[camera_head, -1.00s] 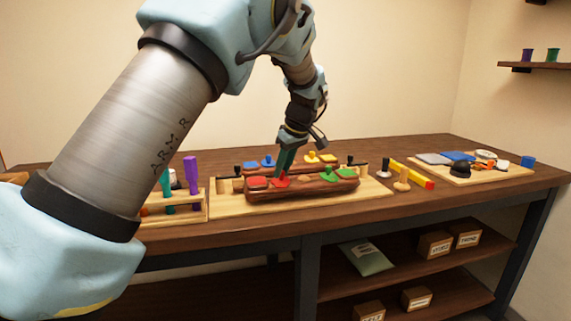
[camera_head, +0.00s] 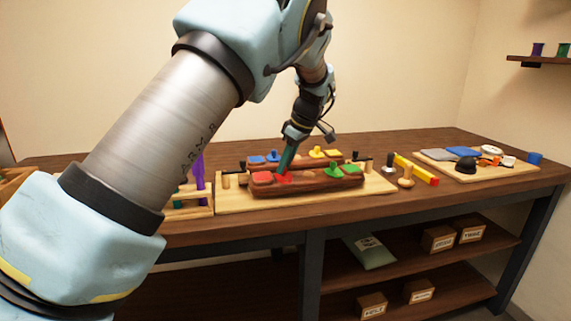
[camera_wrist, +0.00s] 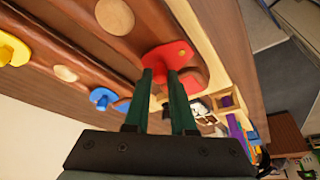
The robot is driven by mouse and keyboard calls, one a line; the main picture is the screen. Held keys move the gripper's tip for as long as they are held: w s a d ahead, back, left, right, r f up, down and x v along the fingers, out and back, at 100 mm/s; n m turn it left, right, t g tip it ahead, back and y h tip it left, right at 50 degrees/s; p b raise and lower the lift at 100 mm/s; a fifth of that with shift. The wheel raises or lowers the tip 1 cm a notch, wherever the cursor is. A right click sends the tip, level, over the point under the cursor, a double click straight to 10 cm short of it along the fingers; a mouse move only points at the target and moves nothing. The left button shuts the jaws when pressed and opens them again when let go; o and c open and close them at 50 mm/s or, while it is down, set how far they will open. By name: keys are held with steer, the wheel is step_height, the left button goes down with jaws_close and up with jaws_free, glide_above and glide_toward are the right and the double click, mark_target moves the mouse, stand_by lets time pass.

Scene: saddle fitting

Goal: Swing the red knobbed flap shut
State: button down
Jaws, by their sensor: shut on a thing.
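The red knobbed flap (camera_head: 284,179) is on the front edge of the front brown block (camera_head: 310,187), beside a red square pad (camera_head: 262,178). In the wrist view the red flap (camera_wrist: 174,52) lies just beyond my fingertips. My gripper (camera_head: 284,170) comes down from above with green fingers, tilted to the left at the tips. In the wrist view my gripper (camera_wrist: 160,76) is shut on the red knob, which is mostly hidden between the fingers. I cannot tell how far the flap is turned.
The rear block carries a blue knobbed flap (camera_head: 273,156) and a yellow one (camera_head: 317,152). A green knobbed flap (camera_head: 335,170) sits at the front right. A rack with a purple tool (camera_head: 199,175) stands at the left. A yellow-and-red bar (camera_head: 416,169) lies at the right.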

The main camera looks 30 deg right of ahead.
steer(key=c, duration=0.8)
jaws_free()
steer(key=shift+o, duration=0.2)
steer(key=b+v, duration=0.1)
steer(key=v, duration=0.9)
steer(key=shift+s+r, duration=0.15)
steer(key=shift+r, duration=0.2)
steer(key=shift+s, duration=0.1)
